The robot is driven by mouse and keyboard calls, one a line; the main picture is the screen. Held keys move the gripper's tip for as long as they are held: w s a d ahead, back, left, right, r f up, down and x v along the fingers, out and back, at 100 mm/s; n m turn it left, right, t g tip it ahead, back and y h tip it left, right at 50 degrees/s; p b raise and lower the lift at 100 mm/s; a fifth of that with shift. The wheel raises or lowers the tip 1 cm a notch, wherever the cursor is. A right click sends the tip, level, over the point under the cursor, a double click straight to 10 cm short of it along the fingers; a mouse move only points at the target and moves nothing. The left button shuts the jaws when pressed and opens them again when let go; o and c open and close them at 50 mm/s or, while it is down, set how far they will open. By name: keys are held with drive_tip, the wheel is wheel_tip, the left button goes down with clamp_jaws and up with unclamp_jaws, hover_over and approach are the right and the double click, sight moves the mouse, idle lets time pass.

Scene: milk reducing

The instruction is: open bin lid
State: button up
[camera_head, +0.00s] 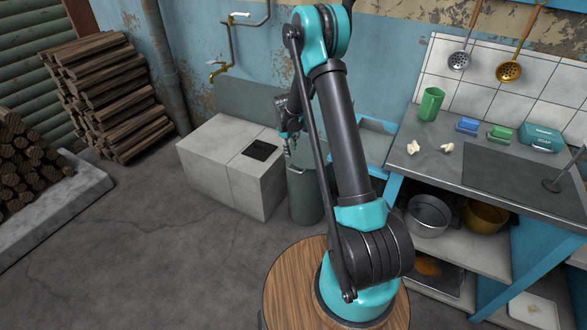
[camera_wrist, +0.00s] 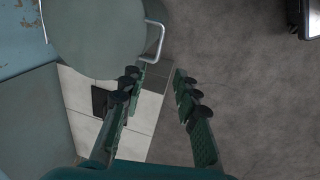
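The bin (camera_head: 304,200) is a grey-green cylinder standing on the floor beside the pale block, partly hidden behind my arm. In the wrist view its round, plain grey-green lid (camera_wrist: 95,38) fills the upper left and looks closed. A bent metal handle (camera_wrist: 156,42) sticks out at its right edge. My gripper (camera_head: 288,150) hangs by the bin's upper left side in the head view. In the wrist view my gripper (camera_wrist: 158,80) is open and empty, its two green fingers apart. The handle lies just beyond the left fingertip; whether they touch cannot be told.
The pale block (camera_head: 220,165) with a dark square recess stands left of the bin. A blue-framed sink (camera_head: 375,145) and a counter (camera_head: 455,165) with a green cup and small items stand to the right. Stacked logs are at far left. The floor in front is clear.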

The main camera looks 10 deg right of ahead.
sight(294, 171)
drive_tip(key=f, duration=0.4)
drive_tip(key=w+d+f, duration=0.1)
drive_tip(key=f, duration=0.4)
drive_tip(key=w+f, duration=0.1)
drive_tip(key=f, duration=0.3)
drive_tip(key=shift+d+f, duration=0.2)
drive_tip(key=shift+d, duration=0.1)
clamp_jaws()
